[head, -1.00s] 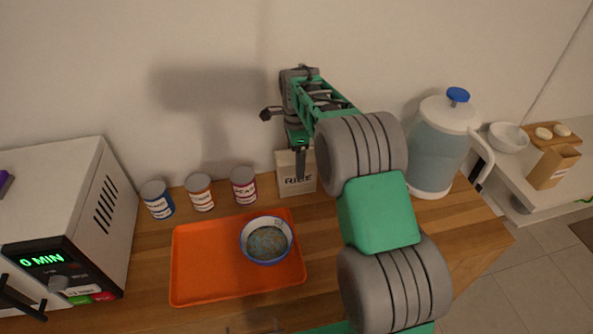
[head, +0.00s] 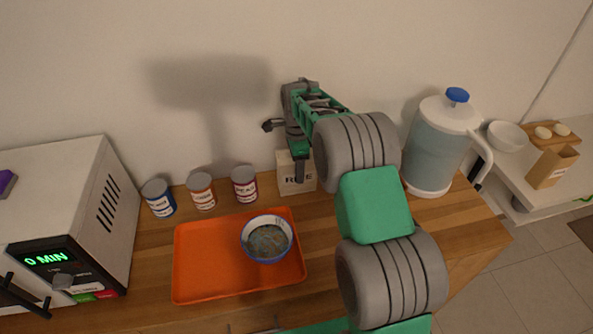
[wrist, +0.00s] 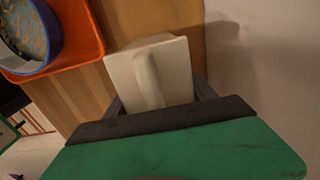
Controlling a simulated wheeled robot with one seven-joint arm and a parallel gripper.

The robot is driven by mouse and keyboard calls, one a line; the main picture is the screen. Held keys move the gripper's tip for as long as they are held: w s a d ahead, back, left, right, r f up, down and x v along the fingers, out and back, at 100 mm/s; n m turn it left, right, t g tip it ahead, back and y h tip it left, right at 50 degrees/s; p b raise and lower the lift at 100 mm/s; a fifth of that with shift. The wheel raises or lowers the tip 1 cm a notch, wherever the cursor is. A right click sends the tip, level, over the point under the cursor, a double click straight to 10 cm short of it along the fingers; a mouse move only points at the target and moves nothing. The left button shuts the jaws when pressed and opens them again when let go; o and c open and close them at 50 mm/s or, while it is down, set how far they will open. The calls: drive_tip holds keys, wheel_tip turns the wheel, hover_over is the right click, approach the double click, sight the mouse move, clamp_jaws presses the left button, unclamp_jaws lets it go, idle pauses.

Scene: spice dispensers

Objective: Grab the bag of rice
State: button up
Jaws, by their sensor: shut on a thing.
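The bag of rice (head: 291,185) is a small cream packet with dark lettering. It stands upright on the wooden counter against the wall, right of the cans. My gripper (head: 300,172) is over its top from above, and one finger covers part of the label. In the wrist view the bag of rice (wrist: 152,75) sits between the fingers of my gripper (wrist: 160,105), which is shut on it. My wrist hides the bag's near end there.
An orange tray (head: 190,285) with a blue-rimmed bowl (head: 267,257) lies in front. Several cans (head: 244,184) stand left of the bag. A microwave (head: 75,200) is at far left. A water pitcher (head: 436,150) with a blue lid stands to the right.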

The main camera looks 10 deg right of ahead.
clamp_jaws()
drive_tip(key=shift+w+r, duration=0.1)
idle(0.3)
